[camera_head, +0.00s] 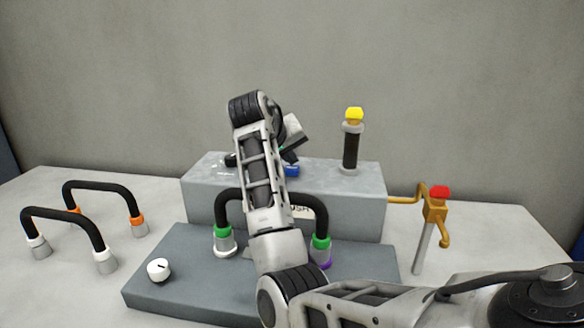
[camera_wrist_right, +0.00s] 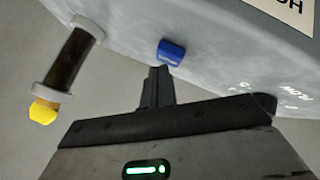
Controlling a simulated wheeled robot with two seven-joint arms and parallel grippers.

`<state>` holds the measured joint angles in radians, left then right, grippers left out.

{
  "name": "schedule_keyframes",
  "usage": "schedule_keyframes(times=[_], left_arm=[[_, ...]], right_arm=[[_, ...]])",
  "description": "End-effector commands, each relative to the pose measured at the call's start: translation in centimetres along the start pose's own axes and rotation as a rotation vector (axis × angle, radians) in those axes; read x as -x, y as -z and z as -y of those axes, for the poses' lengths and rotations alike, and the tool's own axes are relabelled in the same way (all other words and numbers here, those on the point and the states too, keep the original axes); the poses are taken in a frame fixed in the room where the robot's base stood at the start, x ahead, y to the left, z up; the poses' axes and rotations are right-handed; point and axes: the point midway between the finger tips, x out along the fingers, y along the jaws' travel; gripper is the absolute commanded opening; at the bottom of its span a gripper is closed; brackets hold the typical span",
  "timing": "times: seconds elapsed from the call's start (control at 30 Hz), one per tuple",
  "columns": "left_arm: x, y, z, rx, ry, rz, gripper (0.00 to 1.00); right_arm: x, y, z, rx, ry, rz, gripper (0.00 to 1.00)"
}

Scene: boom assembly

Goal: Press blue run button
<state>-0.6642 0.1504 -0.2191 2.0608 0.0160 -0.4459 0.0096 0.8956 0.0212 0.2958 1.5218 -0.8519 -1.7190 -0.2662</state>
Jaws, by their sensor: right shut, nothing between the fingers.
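The blue run button (camera_head: 292,170) sits on top of the raised grey box, partly hidden behind my right arm in the head view. My right gripper (camera_wrist_right: 158,70) is shut and empty. Its fingertips are right beside the button in the wrist view; I cannot tell whether they touch it. In the head view the right gripper (camera_head: 290,156) is just above and behind the button, partly hidden by the arm. My left gripper is not in view.
A black post with a yellow cap (camera_head: 353,140) stands on the box (camera_head: 345,210), right of the button. A yellow pipe with a red-topped valve (camera_head: 437,205) is at the right. Black hose loops (camera_head: 100,187) and a white knob (camera_head: 159,269) are at the left.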

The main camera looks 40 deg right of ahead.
Motion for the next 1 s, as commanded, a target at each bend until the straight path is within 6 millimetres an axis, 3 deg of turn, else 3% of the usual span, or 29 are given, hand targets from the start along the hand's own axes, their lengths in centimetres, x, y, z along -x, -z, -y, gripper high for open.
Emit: schedule_keyframes(times=[1.0], left_arm=[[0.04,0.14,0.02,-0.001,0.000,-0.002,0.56]], right_arm=[[-0.78,-0.60,0.58,0.000,0.001,0.002,0.00]])
